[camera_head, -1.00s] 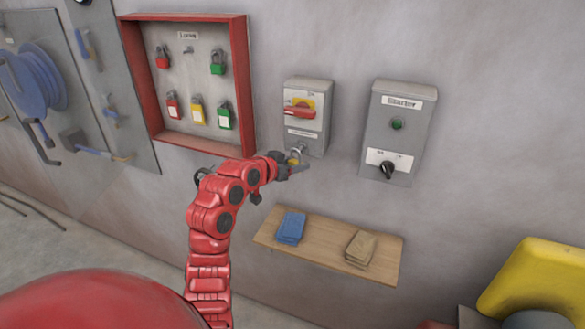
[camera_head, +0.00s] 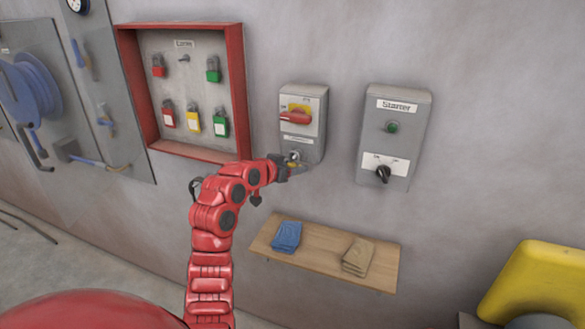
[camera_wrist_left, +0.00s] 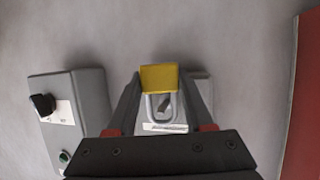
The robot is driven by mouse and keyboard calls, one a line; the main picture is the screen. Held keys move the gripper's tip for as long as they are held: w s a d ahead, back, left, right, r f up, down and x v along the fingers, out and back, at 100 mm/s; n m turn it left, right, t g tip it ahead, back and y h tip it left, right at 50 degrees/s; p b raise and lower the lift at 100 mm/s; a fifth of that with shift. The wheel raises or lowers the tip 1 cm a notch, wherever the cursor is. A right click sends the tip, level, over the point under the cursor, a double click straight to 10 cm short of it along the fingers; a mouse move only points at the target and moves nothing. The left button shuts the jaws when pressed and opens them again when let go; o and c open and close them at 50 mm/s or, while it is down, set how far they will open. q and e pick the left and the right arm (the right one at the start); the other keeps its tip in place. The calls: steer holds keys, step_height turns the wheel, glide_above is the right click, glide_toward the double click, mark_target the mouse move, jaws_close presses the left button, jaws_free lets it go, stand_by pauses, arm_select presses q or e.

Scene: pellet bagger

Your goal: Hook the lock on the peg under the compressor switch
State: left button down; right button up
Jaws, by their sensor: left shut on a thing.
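The compressor switch (camera_head: 301,135) is a grey wall box with a red handle on a yellow plate. My left gripper (camera_head: 291,169) is at its lower edge, shut on a small yellow lock (camera_head: 298,167). In the left wrist view the lock (camera_wrist_left: 159,78) sits between the fingertips (camera_wrist_left: 160,85), its grey shackle pointing toward the switch's white label. That view is turned upside down, so the shackle points up. The peg is hidden or too small to make out behind the lock, and I cannot tell whether the shackle is around it. My right gripper is out of view.
The starter box (camera_head: 395,140) with a black knob is on the wall to the right. A red-framed lock board (camera_head: 240,95) with several locks hangs to the left. A wooden shelf (camera_head: 320,262) with blue and tan cloths is below. Bare wall lies between.

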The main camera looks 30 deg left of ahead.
arm_select(q)
steer(key=shift+f, duration=0.1)
stand_by(0.3)
steer(key=c, duration=0.5)
jaws_free()
steer(key=o, duration=0.3)
steer(key=shift+d, duration=0.15)
